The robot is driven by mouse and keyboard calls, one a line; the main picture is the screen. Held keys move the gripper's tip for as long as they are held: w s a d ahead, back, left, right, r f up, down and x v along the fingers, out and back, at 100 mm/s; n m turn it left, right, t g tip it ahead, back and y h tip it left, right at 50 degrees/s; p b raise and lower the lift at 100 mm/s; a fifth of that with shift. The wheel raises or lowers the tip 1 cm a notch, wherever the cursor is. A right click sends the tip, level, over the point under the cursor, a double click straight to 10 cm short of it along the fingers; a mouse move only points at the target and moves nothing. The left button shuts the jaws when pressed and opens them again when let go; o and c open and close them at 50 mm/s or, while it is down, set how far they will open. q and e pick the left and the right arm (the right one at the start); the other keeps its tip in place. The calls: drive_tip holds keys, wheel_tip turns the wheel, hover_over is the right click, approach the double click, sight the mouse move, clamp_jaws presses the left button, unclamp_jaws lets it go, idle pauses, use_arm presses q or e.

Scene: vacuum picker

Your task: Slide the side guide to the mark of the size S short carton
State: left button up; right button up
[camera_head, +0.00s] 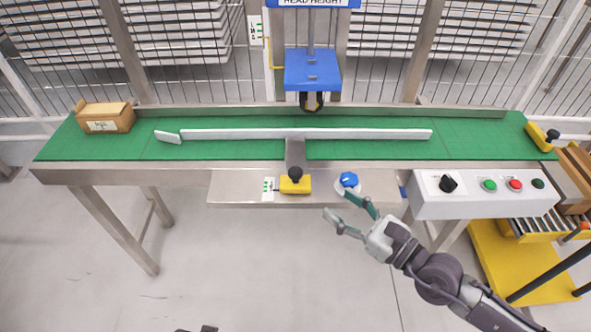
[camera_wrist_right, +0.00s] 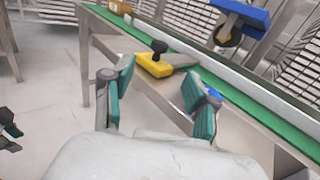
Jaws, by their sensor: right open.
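The side guide (camera_head: 305,134) is a long pale bar lying across the green belt, with a short angled piece at its left end. A metal slide joins it to a yellow clamp block (camera_head: 295,186) with a black knob, on the front plate. A small label with green marks (camera_head: 268,188) is just left of the block; its text is too small to read. My right gripper (camera_head: 338,204) is open and empty, in front of the plate and right of the block. In the right wrist view, the yellow block (camera_wrist_right: 154,65) shows beyond the open fingers. Only a dark bit of my left gripper (camera_wrist_right: 10,126) seems to show.
A blue knob (camera_head: 349,180) stands close to the right fingers. A brown carton (camera_head: 105,118) sits on the belt (camera_head: 370,150) at far left. A blue head (camera_head: 312,70) with a wheel hangs behind the guide. A button box (camera_head: 470,205) is on the right.

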sight(300, 175)
drive_tip(key=p+x, duration=0.1)
drive_tip(key=x, duration=1.1)
drive_tip(key=shift+a, duration=0.1)
use_arm(q)
drive_tip(key=shift+s+a+f, duration=0.1)
drive_tip(key=shift+s+f, duration=0.2)
drive_tip(key=shift+f, duration=0.3)
drive_tip(key=shift+s+d+f, duration=0.1)
drive_tip(key=shift+s+f, duration=0.15)
drive_tip(key=shift+f, duration=0.35)
drive_tip(key=shift+s+a+f, duration=0.1)
drive_tip(key=shift+s+f, duration=0.2)
drive_tip(key=shift+f, duration=0.3)
use_arm(e)
drive_tip(key=shift+w+a, duration=0.45)
drive_tip(key=shift+w, duration=0.05)
clamp_jaws()
use_arm(q)
drive_tip(key=shift+f, duration=0.1)
